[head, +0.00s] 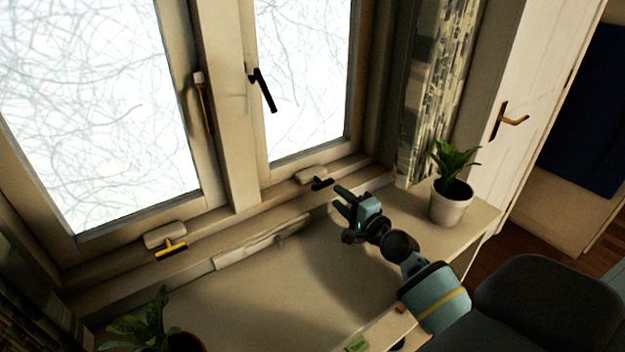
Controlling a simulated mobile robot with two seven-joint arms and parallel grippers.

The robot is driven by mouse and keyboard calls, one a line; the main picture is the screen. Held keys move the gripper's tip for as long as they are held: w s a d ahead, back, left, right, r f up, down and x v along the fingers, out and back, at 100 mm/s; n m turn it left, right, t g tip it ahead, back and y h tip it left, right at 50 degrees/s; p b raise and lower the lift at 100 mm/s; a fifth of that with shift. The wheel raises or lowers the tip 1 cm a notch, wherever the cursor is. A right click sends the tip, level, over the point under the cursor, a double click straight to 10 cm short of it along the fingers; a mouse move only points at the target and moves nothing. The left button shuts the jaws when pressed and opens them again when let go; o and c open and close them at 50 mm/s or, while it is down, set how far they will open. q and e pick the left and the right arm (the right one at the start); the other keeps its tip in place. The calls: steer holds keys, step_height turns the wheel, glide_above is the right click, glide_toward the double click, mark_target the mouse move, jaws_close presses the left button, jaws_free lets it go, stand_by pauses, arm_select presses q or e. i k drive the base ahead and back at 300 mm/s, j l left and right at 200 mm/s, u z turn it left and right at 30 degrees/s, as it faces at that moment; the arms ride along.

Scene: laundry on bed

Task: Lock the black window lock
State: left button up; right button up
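The right window has a black handle (263,90) that hangs down at a slant on its left frame. A small black lock piece (322,183) sits at the bottom of that window, beside a pale mount (309,174) on the sill ledge. I cannot tell its exact position. My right gripper (342,200) is just right of and below this piece, over the sill, with its fingers apart and nothing between them. It looks close to the piece but apart from it. My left gripper is out of view.
The left window has a brass handle (204,103) and a yellow and black lock (171,248) at its bottom. A potted plant (451,200) stands right of my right arm, another (150,325) at the lower left. The sill top (250,295) between is mostly clear.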

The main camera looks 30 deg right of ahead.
mark_target(257, 76)
steer(key=k+l, duration=0.7)
steer(key=k, duration=0.2)
